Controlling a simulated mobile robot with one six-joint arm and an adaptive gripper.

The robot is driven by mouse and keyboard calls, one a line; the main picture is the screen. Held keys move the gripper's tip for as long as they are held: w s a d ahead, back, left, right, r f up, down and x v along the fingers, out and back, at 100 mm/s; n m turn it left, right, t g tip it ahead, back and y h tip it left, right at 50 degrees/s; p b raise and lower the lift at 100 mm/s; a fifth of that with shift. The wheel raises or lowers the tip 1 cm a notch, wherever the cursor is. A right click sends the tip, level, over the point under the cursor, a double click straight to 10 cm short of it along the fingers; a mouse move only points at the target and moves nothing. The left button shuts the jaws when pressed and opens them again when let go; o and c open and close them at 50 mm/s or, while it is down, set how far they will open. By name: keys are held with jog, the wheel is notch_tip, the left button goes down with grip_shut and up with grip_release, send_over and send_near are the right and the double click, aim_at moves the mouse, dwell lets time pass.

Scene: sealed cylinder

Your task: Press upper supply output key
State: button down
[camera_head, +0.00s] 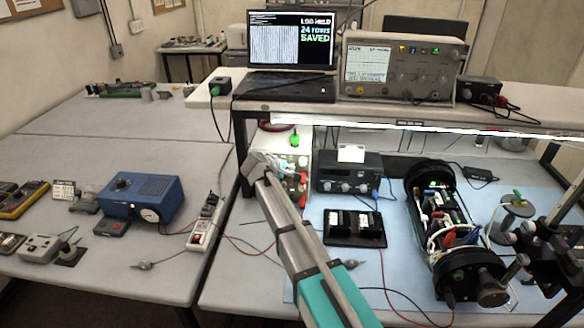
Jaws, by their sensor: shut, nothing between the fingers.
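A pale bench supply (298,140) with a lit green spot near its top stands under the shelf, left of a dark bench supply (347,183) with knobs along its front. Which one the task calls upper is unclear. My arm reaches up from the bottom of the picture, and my gripper (288,167) is shut and empty in front of the pale supply's lower face. It hides part of that face, with red bits beside it. The output key cannot be made out, and I cannot tell whether my gripper touches the supply.
An oscilloscope (402,68) and a laptop (291,45) stand on the shelf (520,119). A black tray (355,241) and an opened cylinder (468,262) with wires lie to the right of my arm. A blue box (141,196) and a power strip (205,226) are left. Loose leads cross the bench.

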jog(key=shift+s, duration=0.75)
jog(key=shift+s, duration=0.1)
jog(key=shift+s+a, duration=0.1)
jog(key=shift+s, duration=2.3)
